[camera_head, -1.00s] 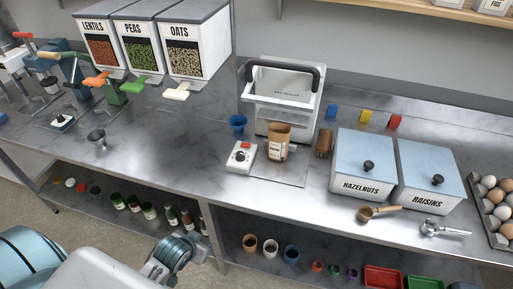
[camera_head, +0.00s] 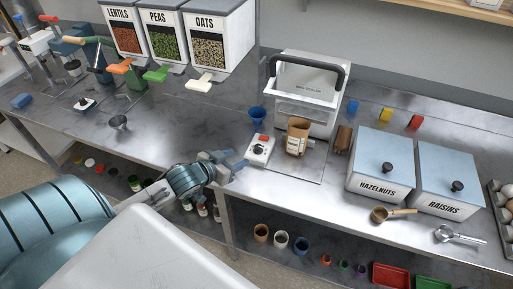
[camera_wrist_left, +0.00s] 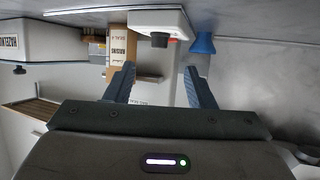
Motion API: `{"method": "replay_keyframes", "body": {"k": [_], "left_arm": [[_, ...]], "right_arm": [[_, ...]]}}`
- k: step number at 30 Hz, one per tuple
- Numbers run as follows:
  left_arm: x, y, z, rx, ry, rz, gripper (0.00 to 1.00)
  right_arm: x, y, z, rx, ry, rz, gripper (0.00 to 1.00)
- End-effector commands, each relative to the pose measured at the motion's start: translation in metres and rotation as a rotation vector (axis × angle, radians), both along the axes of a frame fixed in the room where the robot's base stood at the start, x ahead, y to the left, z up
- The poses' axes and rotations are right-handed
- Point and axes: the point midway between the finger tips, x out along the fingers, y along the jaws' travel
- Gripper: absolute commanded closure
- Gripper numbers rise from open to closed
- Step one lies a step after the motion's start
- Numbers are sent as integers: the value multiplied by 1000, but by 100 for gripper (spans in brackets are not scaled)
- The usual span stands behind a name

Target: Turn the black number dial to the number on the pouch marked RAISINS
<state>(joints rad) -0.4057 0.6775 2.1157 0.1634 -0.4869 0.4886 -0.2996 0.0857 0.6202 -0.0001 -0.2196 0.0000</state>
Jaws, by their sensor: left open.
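The black dial (camera_head: 259,149) sits on the front of a small white box (camera_head: 263,158), which has a red patch on top. The dial also shows in the left wrist view (camera_wrist_left: 159,40). A brown pouch (camera_head: 298,140) with a white label stands just right of the box. My left gripper (camera_head: 238,163) is open and empty, left of the box and apart from the dial. In its wrist view the dial lies ahead, between the fingers (camera_wrist_left: 158,78). My right gripper is out of view.
A blue cup (camera_head: 257,117) stands behind the box, and a white sealer (camera_head: 308,95) stands behind the pouch. Bins marked HAZELNUTS (camera_head: 381,165) and RAISINS (camera_head: 450,182) are at the right.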

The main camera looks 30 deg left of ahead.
Motion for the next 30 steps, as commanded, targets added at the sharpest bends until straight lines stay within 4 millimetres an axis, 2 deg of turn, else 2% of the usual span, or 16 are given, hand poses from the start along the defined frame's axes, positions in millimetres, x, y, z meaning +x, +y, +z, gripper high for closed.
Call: {"method": "replay_keyframes", "body": {"k": [7,21,30], "left_arm": [[20,0,-5,-10,-13,1,51],[90,-9,-33,-8,-10,-1,51],[101,-10,-40,-5,-9,-4,51]], "right_arm": [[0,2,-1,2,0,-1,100],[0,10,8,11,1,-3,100],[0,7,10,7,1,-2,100]]}}
